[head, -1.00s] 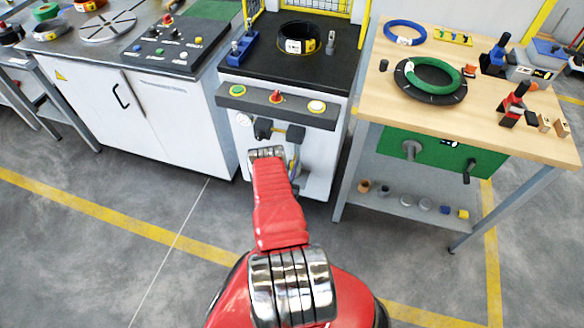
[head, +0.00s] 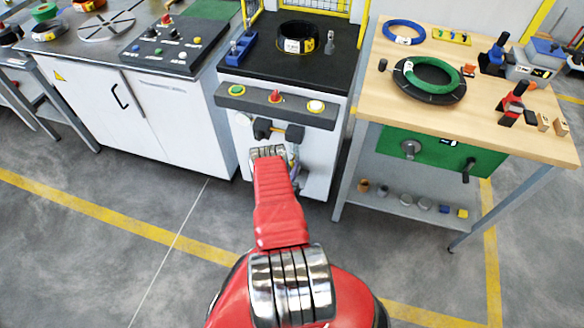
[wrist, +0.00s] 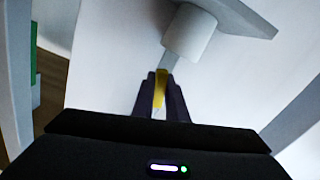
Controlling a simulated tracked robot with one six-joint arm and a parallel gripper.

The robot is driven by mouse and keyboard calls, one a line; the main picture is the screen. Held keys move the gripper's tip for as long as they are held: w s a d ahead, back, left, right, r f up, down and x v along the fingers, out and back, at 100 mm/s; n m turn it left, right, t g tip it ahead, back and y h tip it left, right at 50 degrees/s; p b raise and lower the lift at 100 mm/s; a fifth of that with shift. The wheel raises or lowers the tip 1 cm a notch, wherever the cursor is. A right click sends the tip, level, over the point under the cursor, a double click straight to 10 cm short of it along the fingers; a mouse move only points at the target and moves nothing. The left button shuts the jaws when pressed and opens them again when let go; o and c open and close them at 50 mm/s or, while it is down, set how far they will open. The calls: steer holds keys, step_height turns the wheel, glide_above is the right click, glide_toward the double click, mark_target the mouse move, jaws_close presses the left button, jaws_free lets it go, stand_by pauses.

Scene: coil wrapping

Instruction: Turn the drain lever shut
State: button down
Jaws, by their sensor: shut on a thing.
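The drain lever (wrist: 161,88) shows in the wrist view as a yellow grip on a thin grey stem. The stem runs up to a white cylinder (wrist: 190,33) under a grey plate. The lever slants slightly, its upper end to the right. My gripper (wrist: 161,98) has its dark fingers shut around the yellow grip, one on each side. The fingers hide the lower end of the grip. In the head view my red arm reaches to the front of the white machine (head: 318,165) in the middle, and the lever and fingertips cannot be made out clearly.
A white cabinet (head: 180,125) stands left, a wooden workbench (head: 500,130) right. The floor in front is clear.

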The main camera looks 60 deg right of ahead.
steer(key=n, duration=0.3)
steer(key=s+n, duration=0.1)
steer(key=n, duration=0.1)
steer(key=shift+d+r+n, duration=0.1)
steer(key=shift+r+n, duration=0.2)
steer(key=n, duration=0.3)
steer(key=shift+s+r, duration=0.15)
steer(key=shift+r, duration=0.15)
steer(key=shift+r+n, duration=0.2)
steer(key=shift+n, duration=1.3)
steer(key=c, duration=1.8)
jaws_free()
steer(key=shift+s, duration=0.1)
steer(key=shift+o, duration=0.2)
steer(key=s+a, duration=0.2)
steer(key=a, duration=1.1)
steer(key=shift+a, duration=0.3)
